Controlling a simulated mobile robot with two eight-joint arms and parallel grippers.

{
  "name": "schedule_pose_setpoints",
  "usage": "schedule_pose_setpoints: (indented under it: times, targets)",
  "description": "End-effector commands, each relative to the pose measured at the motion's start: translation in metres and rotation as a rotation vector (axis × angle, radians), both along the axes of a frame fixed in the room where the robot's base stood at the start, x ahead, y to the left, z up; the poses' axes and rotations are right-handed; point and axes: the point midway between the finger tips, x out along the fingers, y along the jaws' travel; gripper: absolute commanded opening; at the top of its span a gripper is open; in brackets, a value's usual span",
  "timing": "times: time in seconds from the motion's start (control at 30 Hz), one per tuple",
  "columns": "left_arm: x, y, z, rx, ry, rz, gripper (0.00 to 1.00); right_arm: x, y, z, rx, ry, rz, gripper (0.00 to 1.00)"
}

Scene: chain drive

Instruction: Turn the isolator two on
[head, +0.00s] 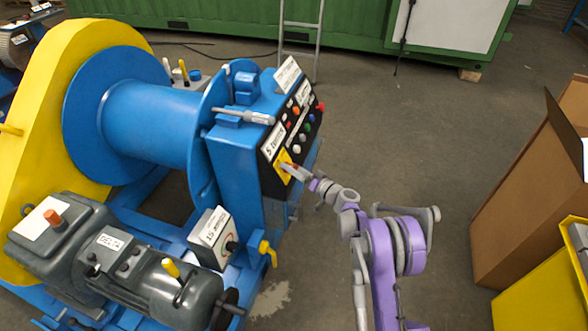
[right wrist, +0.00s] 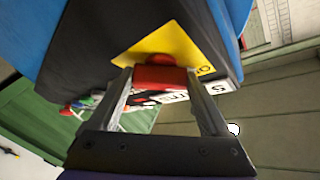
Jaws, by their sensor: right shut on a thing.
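The isolator switch is a red handle (right wrist: 160,78) on a yellow plate (right wrist: 178,46) on the dark front panel of a blue console. The yellow plate also shows low on the panel in the head view (head: 282,163). My right gripper (head: 293,170) reaches the panel from the lower right. In the right wrist view its two fingers (right wrist: 160,84) stand on either side of the red handle and are shut on it. The handle's exact turn angle and most of the plate's lettering are hard to read. My left gripper is not in view.
Several coloured buttons (head: 302,127) and white labels sit above the switch. A blue drum (head: 150,120) with a yellow guard (head: 60,75) and a grey motor (head: 140,285) stand left. A cardboard box (head: 520,200) and a yellow bin (head: 545,300) stand right. Floor between is clear.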

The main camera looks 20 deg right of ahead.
Motion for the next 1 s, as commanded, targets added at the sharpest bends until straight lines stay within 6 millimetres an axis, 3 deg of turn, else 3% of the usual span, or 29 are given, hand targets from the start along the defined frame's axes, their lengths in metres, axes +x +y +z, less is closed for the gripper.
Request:
schedule_pose_setpoints:
  times: [0.1,0.47,1.0]
  targets:
    - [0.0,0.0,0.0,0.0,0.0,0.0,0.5,-0.0001,-0.0001,0.0,0.0,0.0,0.0,0.26]
    - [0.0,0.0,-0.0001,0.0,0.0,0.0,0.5,-0.0008,0.0007,0.001,0.039,0.059,-0.034,0.26]
    - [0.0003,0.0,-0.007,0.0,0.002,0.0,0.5,-0.0015,0.0033,0.0032,0.264,0.396,-0.24,0.26]
